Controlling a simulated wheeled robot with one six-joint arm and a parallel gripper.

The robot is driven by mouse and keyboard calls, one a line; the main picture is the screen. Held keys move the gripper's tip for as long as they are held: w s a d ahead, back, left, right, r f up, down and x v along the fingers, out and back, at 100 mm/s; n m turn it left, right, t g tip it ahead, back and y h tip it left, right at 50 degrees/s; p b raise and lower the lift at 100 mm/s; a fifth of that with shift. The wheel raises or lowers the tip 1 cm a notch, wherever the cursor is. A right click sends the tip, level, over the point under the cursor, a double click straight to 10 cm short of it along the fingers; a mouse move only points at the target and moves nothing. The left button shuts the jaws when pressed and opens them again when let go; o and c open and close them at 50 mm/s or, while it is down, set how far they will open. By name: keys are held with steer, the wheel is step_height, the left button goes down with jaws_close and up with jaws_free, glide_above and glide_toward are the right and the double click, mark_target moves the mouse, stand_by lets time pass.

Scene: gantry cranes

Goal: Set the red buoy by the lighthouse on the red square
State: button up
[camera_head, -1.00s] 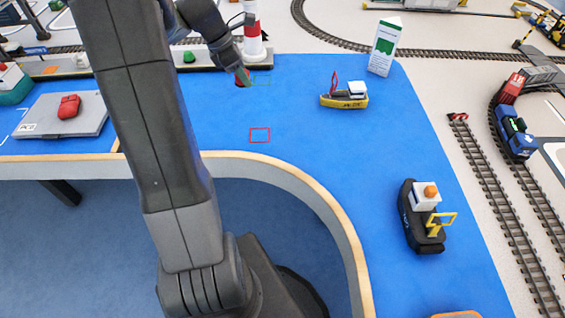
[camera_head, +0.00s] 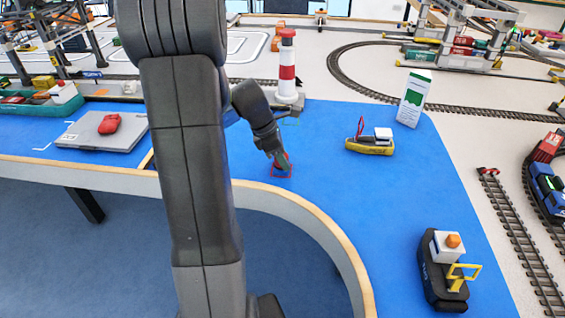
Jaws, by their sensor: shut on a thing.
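The red buoy (camera_head: 285,158) shows as a small red patch at the tip of my gripper (camera_head: 279,162), mostly hidden by it. My gripper is shut on the buoy, over the red square outline (camera_head: 273,177) on the blue table. I cannot tell whether the buoy touches the table. The red-and-white lighthouse (camera_head: 287,72) stands behind, on a grey quay strip.
A yellow boat (camera_head: 369,146) and a white-green box (camera_head: 413,98) stand to the right. A black tug (camera_head: 442,275) is at the lower right. A grey case (camera_head: 75,137) bearing a red object (camera_head: 109,124) lies left.

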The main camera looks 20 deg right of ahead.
steer(key=shift+f, duration=0.75)
steer(key=shift+f, duration=0.1)
steer(key=o, duration=1)
steer(key=p+v, duration=0.2)
steer(key=v, duration=1)
